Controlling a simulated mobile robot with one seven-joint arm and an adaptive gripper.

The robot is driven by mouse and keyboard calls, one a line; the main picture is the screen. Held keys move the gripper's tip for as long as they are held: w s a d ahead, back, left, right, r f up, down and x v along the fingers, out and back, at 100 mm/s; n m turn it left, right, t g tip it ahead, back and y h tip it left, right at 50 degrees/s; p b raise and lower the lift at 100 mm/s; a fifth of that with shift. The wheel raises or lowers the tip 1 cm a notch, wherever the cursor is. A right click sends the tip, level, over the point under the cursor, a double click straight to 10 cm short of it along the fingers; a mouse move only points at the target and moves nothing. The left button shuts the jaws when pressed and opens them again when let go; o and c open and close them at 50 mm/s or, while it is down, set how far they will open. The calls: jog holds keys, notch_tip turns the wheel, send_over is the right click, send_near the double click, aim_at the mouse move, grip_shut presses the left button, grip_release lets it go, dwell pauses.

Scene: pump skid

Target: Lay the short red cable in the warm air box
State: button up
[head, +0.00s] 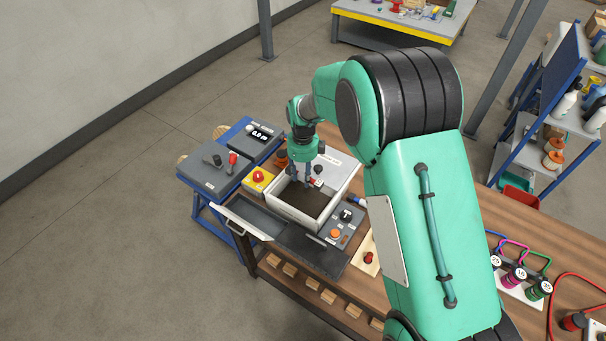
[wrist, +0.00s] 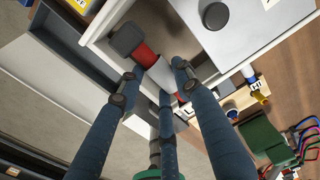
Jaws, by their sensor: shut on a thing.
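The warm air box (head: 331,205) is a white-walled box with a dark inside, open at the top, on the bench in the head view. Its rim (wrist: 98,22) shows in the wrist view. My gripper (head: 308,180) is over the box, pointing down. In the wrist view my gripper (wrist: 158,76) is shut on a short piece with a dark end, red band and pale middle, apparently the short red cable (wrist: 145,52). Its dark end reaches over the opening. Whether it touches the box is unclear.
A white lid (wrist: 250,25) with a black knob lies beside the opening. A control box (head: 347,224) with an orange button stands right of the box. A yellow emergency stop (head: 258,181) and grey consoles (head: 213,172) stand left.

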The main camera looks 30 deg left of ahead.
jog(key=b, duration=0.2)
send_near(303, 203)
dwell(0.3)
jog(key=shift+f+b, duration=1.8)
jog(key=shift+f, duration=1.3)
dwell(1.3)
jog(key=o, duration=1.1)
jog(key=shift+r, duration=0.1)
notch_tip(303, 203, up, 12)
jog(key=shift+f, duration=0.15)
dwell(0.8)
